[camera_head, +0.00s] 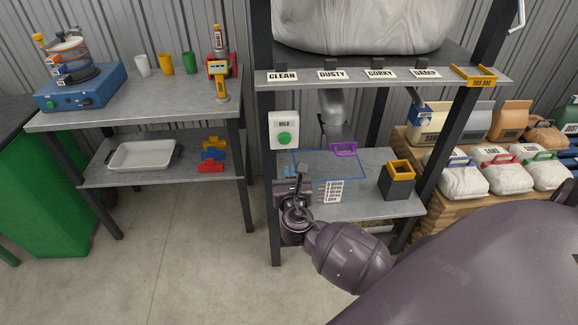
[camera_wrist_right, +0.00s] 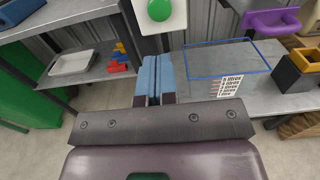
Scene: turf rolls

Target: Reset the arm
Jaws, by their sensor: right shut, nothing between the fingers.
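My right gripper (camera_head: 290,172) is in front of the lower shelf (camera_head: 385,207) of the middle rack in the head view. In the right wrist view its blue fingers (camera_wrist_right: 155,78) lie side by side, shut, with nothing between them. My left gripper is not in view.
A HOLD box with a green button (camera_head: 285,138) is on the rack post, close above the gripper. Bags (camera_head: 465,181) stand right. Open floor (camera_head: 185,270) lies left.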

